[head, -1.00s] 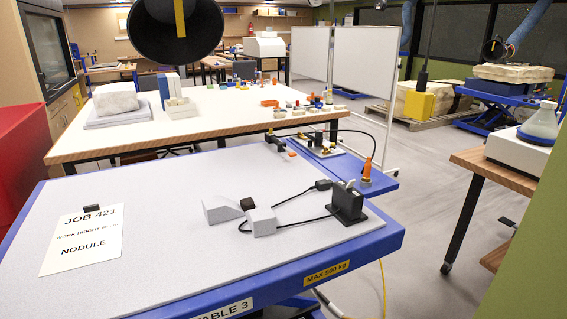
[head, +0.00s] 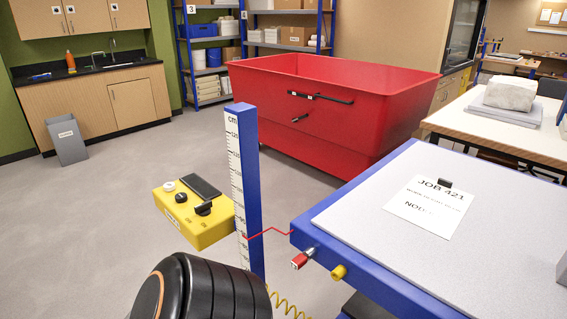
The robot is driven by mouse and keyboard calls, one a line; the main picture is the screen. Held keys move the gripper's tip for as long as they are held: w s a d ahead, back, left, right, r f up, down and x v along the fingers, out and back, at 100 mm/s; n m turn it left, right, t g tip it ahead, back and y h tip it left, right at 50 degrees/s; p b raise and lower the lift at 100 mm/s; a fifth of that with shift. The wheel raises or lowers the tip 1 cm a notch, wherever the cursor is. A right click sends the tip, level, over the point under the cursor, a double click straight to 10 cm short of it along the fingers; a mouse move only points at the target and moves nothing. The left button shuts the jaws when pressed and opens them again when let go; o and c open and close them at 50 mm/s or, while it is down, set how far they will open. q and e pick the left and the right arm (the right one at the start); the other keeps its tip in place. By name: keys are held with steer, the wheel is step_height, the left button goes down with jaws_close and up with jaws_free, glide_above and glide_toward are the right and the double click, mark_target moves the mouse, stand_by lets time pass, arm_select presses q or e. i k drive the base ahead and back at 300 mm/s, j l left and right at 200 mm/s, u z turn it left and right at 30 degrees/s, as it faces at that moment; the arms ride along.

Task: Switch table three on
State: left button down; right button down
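Table three (head: 309,217) is on the right, a blue-framed table with a pale grey top. A paper sign reading JOB 421 (head: 431,204) lies on it. A yellow control box (head: 197,226) is beside a blue post, left of the table. Its top has a white round button (head: 169,186), a black round knob (head: 181,197), a dark rectangular panel (head: 201,186) and a raised black part (head: 204,208). I cannot tell whether the table's power is on. A red-capped metal fitting (head: 302,259) and a yellow knob (head: 338,272) are on the table's edge. Neither gripper is in view.
The blue post (head: 246,180) carries a centimetre scale, with a thin red pointer (head: 270,233) running from the table to it. A yellow coiled cable (head: 287,303) hangs below. A large red bin (head: 330,110) stands behind. The floor left of the box is clear.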

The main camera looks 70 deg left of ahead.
mark_target(203, 209)
steer(key=u, duration=2.85)
